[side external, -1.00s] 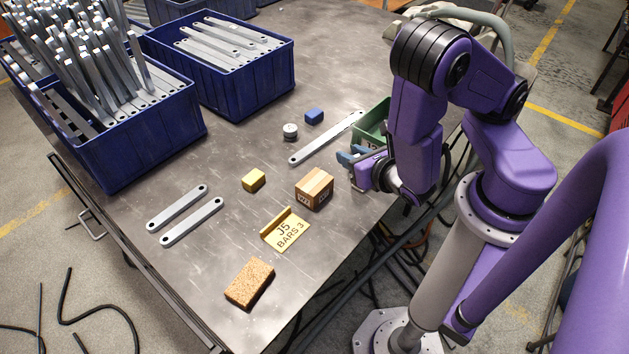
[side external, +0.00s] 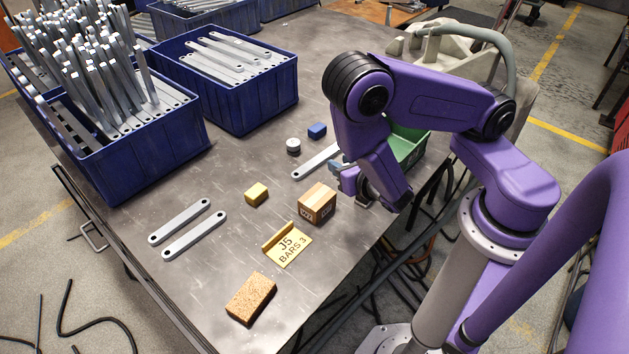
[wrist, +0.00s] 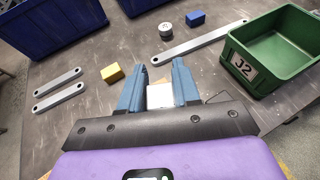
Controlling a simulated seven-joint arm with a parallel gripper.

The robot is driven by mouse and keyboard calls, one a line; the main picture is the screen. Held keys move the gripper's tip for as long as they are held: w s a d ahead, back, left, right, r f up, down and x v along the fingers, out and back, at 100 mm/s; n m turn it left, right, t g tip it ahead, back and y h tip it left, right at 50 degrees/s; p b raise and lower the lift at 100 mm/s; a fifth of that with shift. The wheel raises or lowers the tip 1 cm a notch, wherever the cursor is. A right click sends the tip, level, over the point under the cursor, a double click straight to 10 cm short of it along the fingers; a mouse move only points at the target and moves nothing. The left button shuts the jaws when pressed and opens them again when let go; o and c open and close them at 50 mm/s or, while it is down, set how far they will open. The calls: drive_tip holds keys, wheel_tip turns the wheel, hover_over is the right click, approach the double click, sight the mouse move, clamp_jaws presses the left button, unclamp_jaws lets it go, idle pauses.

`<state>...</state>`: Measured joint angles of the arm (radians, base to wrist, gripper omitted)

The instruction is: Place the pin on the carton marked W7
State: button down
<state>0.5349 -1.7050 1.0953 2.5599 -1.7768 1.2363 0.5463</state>
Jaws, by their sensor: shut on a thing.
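The carton (side external: 316,205), a small brown box with a paler tape strip on top, stands on the steel table. Its small label seems to read W7. My gripper (side external: 338,168) is just behind and right of the carton, apart from it, with its blue fingers partly hidden by my arm. In the wrist view my gripper (wrist: 160,74) has its fingers shut on a pale, whitish piece (wrist: 160,95), which I take to be the pin. Its full shape is hidden. The carton cannot be made out in the wrist view.
A yellow block (side external: 256,195), a J5 sign (side external: 288,246) and a cork-like block (side external: 251,298) lie near the carton. A long bar (side external: 316,162), a round grey piece (side external: 293,146) and a blue block (side external: 317,131) lie behind. A green bin (side external: 410,150) stands right.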

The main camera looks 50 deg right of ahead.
drive_tip(key=w, duration=0.1)
hover_over(315, 192)
wheel_tip(315, 192, down, 7)
drive_tip(key=shift+f, duration=0.2)
drive_tip(key=shift+w+f, duration=0.1)
drive_tip(key=shift+f, duration=1.45)
drive_tip(key=shift+f, duration=0.1)
drive_tip(key=c, duration=0.8)
unclamp_jaws()
